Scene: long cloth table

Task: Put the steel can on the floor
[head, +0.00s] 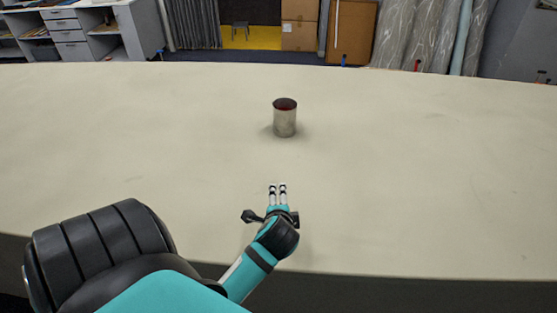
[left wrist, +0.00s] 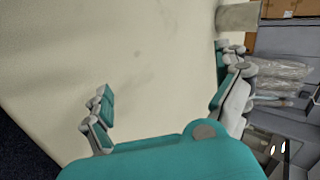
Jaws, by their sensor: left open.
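The steel can (head: 285,122) stands upright on the long cloth table (head: 420,160), near its middle in the head view. It is grey with a dark red top. My left gripper (head: 278,188) is over the near part of the table, in front of the can and apart from it. In the left wrist view my left gripper (left wrist: 164,70) has its fingers spread with nothing between them. My right gripper is not in view.
The table is otherwise bare, with free room on both sides of the can. Its near edge runs under my left arm. Beyond the far edge are a grey drawer unit (head: 68,30), cardboard boxes (head: 299,36) and wrapped rolls (head: 405,35). Dark floor shows in the left wrist view (left wrist: 22,150).

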